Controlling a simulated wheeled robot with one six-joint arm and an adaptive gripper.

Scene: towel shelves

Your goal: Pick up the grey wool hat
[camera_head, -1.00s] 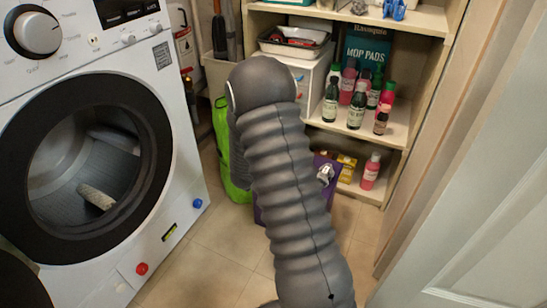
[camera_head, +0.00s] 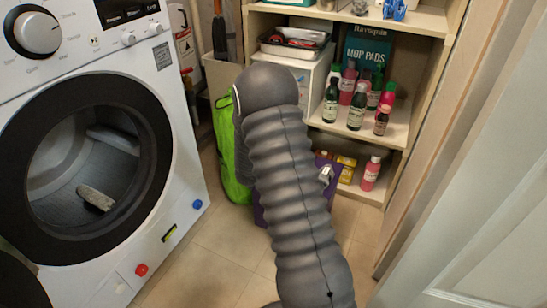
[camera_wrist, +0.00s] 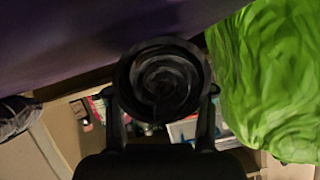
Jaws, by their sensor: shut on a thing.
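A dark grey, round thing with spiral ridges, which looks like the wool hat (camera_wrist: 165,75), is in the wrist view. My gripper (camera_wrist: 162,105) is shut on it, with one finger at each side. In the head view my grey ribbed arm hides the gripper and the hat.
A washing machine (camera_head: 28,125) stands at the left. A green bag (camera_head: 228,165) is beside my arm and also fills the right of the wrist view (camera_wrist: 275,85). A purple thing (camera_head: 327,170) is behind the arm. Shelves hold bottles (camera_head: 356,108). A pale door (camera_head: 470,230) is at the right.

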